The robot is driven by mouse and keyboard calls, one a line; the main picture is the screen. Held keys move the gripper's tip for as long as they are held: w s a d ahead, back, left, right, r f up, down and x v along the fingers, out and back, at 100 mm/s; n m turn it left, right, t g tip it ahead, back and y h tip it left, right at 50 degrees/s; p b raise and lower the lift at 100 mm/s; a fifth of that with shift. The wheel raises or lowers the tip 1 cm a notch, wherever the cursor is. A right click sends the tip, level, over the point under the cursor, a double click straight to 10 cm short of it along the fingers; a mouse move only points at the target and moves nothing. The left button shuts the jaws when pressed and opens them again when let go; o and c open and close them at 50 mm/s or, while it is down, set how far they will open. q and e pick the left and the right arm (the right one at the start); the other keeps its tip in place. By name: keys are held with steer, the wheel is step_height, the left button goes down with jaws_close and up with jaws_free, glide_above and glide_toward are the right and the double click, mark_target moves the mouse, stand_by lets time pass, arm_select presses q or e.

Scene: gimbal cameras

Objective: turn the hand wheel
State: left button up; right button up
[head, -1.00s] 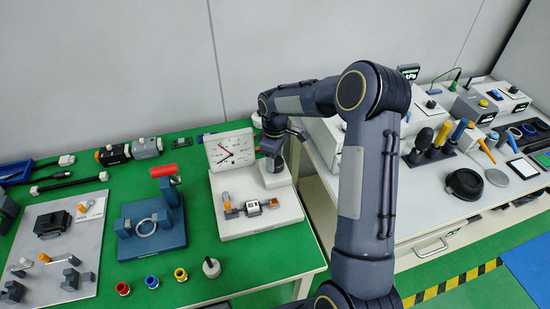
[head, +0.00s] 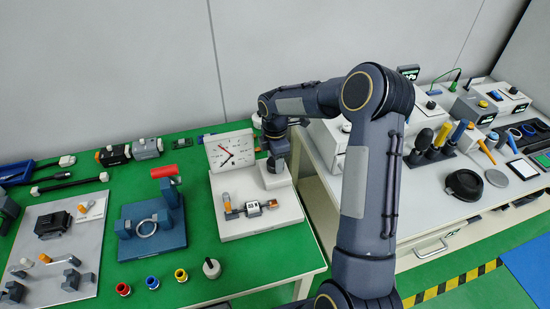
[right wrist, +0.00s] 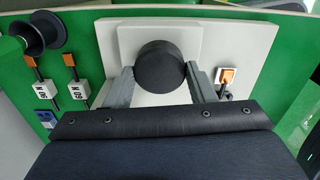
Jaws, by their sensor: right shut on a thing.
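The hand wheel shows in the right wrist view as a black round knob (right wrist: 160,66) in front of a pale block. My right gripper (right wrist: 160,84) has one finger on each side of it and is shut on it. In the head view my right gripper (head: 275,163) points down at the pale block (head: 272,182), and the wheel is hidden behind it. A white dial panel (head: 243,140) with a red and a dark hand stands beside it on the white base plate (head: 262,225). My left gripper is not in view.
Left of the wheel stand a blue fixture (head: 150,243) with a red handle, and a grey board (head: 60,235) with small parts. A white bench (head: 430,215) with instruments stands at right.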

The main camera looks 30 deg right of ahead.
steer(key=shift+r+n, duration=0.1)
steer(key=shift+n, duration=0.2)
stand_by(0.4)
steer(key=o, duration=1)
step_height(320, 180, up, 7)
steer(key=shift+r+b, duration=0.1)
steer(key=shift+b, duration=0.3)
steer(key=shift+r, duration=0.25)
